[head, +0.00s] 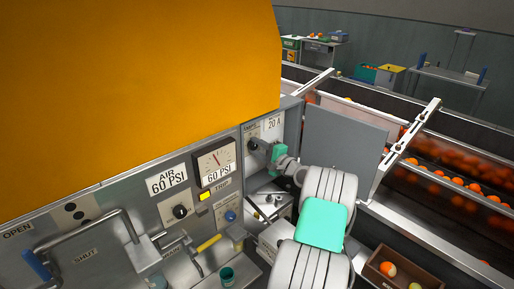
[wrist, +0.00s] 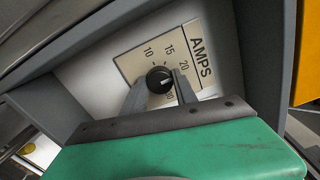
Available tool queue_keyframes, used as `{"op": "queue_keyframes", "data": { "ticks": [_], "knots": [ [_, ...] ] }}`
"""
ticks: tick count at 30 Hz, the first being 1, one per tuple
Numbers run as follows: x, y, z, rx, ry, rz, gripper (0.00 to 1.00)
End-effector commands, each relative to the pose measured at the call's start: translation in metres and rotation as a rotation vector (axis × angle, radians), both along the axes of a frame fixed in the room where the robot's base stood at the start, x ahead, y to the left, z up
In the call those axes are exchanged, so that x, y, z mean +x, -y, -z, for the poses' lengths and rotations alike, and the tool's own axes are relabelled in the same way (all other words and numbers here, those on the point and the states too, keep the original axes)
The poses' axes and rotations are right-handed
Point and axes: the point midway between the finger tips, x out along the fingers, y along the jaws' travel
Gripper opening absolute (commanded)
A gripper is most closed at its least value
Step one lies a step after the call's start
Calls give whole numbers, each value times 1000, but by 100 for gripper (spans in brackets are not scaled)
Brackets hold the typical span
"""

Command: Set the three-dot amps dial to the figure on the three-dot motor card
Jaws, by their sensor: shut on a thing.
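The amps dial is a small black knob (wrist: 159,79) on a cream plate (wrist: 130,66) lettered AMPS, with the figures 10, 15 and 20 readable and another partly hidden. A pale mark on the knob seems to point toward the 20 side; its exact reading is unclear. My gripper (wrist: 160,90) is shut on the knob, one finger each side. In the head view my gripper (head: 262,147) reaches into the open box. The motor card (head: 273,124) beside the dial reads 20 A. Black dots (head: 75,211) mark the machine's front at left.
A grey box door (head: 343,145) stands open right of the dial. An air gauge (head: 215,165), an air knob (head: 180,211) and a bent handle (head: 85,222) are on the panel at left. Conveyors with oranges (head: 450,180) run at right.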

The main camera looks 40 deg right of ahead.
Motion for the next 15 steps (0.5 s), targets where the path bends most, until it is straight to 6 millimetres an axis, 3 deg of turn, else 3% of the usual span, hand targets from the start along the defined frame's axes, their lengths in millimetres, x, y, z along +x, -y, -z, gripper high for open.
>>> {"op": "queue_keyframes", "data": {
  "ticks": [1,2,9,15],
  "knots": [
    [-1,0,2,3,-3,0,0],
    [-1,0,2,2,-3,0,36],
    [0,0,1,1,-1,0,56],
    [0,0,1,0,-1,0,56]
  ]
}}
